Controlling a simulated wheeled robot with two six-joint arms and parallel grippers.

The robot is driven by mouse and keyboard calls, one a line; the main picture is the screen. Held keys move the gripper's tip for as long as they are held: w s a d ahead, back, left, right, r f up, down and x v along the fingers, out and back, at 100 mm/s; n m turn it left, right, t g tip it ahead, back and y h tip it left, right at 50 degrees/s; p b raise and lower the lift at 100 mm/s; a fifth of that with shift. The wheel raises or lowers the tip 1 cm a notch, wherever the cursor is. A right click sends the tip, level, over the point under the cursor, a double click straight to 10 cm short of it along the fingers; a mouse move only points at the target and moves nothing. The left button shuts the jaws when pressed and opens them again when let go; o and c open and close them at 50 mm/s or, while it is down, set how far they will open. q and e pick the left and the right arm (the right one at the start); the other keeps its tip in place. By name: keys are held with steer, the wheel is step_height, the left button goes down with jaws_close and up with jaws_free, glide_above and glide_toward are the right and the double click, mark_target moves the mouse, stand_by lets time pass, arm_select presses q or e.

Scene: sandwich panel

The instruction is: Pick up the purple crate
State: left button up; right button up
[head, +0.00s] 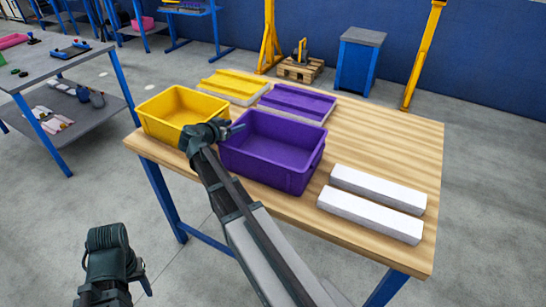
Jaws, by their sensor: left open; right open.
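The purple crate (275,165) stands upright and empty on the wooden table, near its front edge. My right gripper (235,128) is open at the left rim of the purple crate; I cannot tell whether its fingers touch the rim. My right arm passes in front of the crate's left side and hides a little of it. My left gripper (143,279) is open and empty, low at the lower left, away from the table.
A yellow crate (165,106) stands left of the purple one on the table (385,130). Yellow (232,84) and purple (295,100) panels lie behind them. Two white blocks (372,212) lie to the right. A grey workbench (45,66) stands further left. The table's back right is clear.

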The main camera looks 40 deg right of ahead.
jaws_close()
stand_by(1.4)
